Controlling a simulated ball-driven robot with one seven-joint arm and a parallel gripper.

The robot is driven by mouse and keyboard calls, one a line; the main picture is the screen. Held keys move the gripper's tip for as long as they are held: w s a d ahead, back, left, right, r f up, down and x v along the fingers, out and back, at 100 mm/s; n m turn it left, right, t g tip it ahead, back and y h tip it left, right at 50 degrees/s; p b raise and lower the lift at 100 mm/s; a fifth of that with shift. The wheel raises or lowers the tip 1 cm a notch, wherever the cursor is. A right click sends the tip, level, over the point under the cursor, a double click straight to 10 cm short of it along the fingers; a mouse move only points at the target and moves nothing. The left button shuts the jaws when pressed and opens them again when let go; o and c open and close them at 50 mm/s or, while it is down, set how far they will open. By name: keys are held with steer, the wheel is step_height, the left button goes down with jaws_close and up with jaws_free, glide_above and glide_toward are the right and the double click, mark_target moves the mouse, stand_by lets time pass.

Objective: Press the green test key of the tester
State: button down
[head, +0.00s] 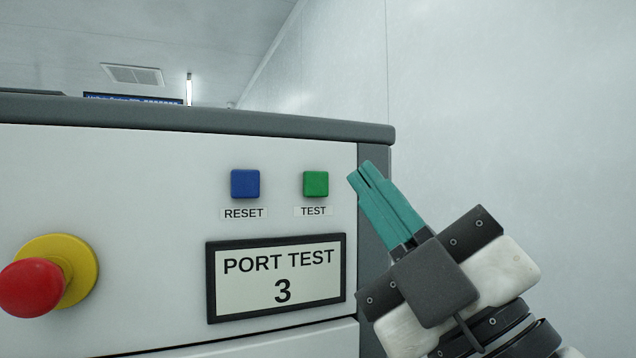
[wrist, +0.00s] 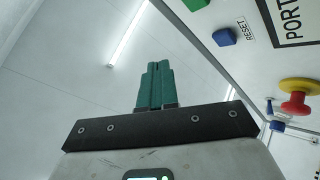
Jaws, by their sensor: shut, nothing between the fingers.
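The green test key (head: 316,184) is a square button on the tester's white front panel, above a label reading TEST. It also shows in the wrist view (wrist: 195,4), cut by the top edge. My gripper (head: 360,172), with teal fingers, is shut and empty. In the head view its fingertips are just right of the green key and point up and to the left. In the wrist view the fingers (wrist: 157,68) stand together, left of the keys. I cannot tell how far the tips are from the panel. The tester (head: 150,180) fills the left of the head view.
A blue RESET key (head: 245,184) sits left of the green one. A framed PORT TEST 3 display (head: 278,278) is below them. A red emergency button (head: 32,288) on a yellow base sticks out at lower left. A plain wall (head: 510,90) stands at the right.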

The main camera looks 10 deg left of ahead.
steer(key=shift+w+a, duration=0.65)
steer(key=shift+w, duration=0.35)
steer(key=shift+w+a, duration=0.7)
steer(key=shift+w, duration=0.25)
steer(key=shift+w+a, duration=0.65)
steer(key=shift+w, duration=0.35)
steer(key=shift+w+a, duration=0.1)
steer(key=shift+w+a, duration=0.15)
steer(key=shift+w, duration=0.1)
steer(key=shift+w+a, duration=0.2)
steer(key=shift+w, duration=0.1)
stand_by(0.6)
steer(key=shift+s, duration=0.1)
steer(key=shift+s+d+b, duration=0.4)
steer(key=shift+s+d, duration=0.05)
steer(key=shift+s, duration=0.15)
steer(key=shift+s+d, duration=0.7)
steer(key=shift+s, duration=0.35)
steer(key=shift+s+d, duration=0.7)
steer(key=shift+s, duration=0.35)
